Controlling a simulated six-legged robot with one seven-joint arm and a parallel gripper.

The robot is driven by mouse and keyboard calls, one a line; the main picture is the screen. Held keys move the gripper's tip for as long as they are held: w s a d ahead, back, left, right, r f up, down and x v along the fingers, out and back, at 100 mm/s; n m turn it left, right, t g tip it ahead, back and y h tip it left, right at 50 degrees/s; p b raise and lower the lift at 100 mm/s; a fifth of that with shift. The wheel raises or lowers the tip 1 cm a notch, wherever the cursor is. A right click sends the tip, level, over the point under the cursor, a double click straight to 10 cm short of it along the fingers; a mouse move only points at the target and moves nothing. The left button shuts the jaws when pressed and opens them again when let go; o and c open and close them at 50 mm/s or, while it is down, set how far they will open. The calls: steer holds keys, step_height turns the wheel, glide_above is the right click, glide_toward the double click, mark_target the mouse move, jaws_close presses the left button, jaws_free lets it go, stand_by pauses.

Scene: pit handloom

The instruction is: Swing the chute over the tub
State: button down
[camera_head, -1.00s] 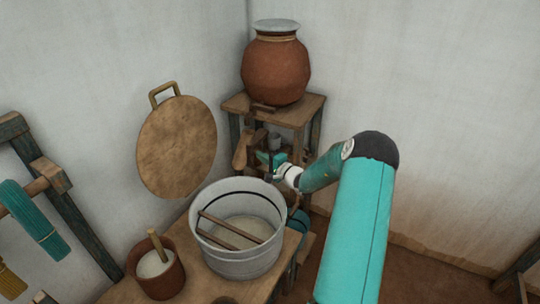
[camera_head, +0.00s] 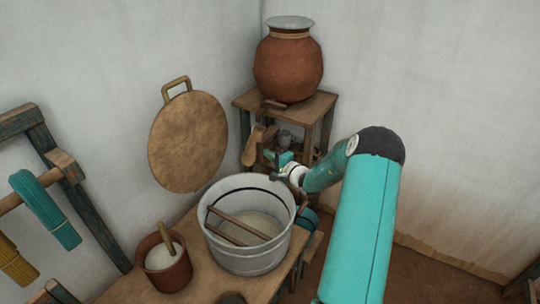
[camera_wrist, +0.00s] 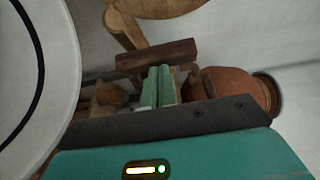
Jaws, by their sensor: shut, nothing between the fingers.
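The tub (camera_head: 250,262) is a pale grey round vessel on the wooden bench, with two wooden bars across its mouth and whitish contents. Its wall fills the left of the wrist view (camera_wrist: 55,60). A tan wooden piece, probably the chute (camera_head: 251,147), hangs beside the stand, behind the tub; it seems to show at the top of the wrist view (camera_wrist: 124,24). My gripper (camera_head: 285,159) is beyond the tub's far right rim, in front of the stand. Its green fingers (camera_wrist: 158,86) are together and empty, pointing toward a dark wooden bar (camera_wrist: 155,55). Contact with the bar cannot be told.
A clay pot (camera_head: 288,70) stands on the wooden stand (camera_head: 318,107). A small brown pot (camera_head: 166,274) is left of the tub. A round wooden board (camera_head: 188,142) leans on the wall. A rack with yarn (camera_head: 45,208) is far left. The floor at right looks clear.

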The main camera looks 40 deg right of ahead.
steer(key=s+d, duration=0.1)
steer(key=s, duration=1.2)
steer(key=shift+s+d, duration=0.15)
steer(key=shift+s, duration=0.2)
steer(key=s+a+r+n+g+y, duration=0.1)
steer(key=a+r+n+g+y, duration=0.4)
steer(key=a, duration=0.9)
steer(key=s+a+r+n+g+y, duration=0.25)
steer(key=a+r+n+g, duration=0.35)
steer(key=a, duration=0.7)
steer(key=s+a+r+n+g+h, duration=0.2)
steer(key=s+a+r+n+g, duration=0.15)
steer(key=s+a, duration=0.45)
steer(key=s+r+n+t+h, duration=0.2)
steer(key=s+r+h, duration=0.5)
steer(key=s, duration=0.3)
steer(key=shift+s, duration=0.15)
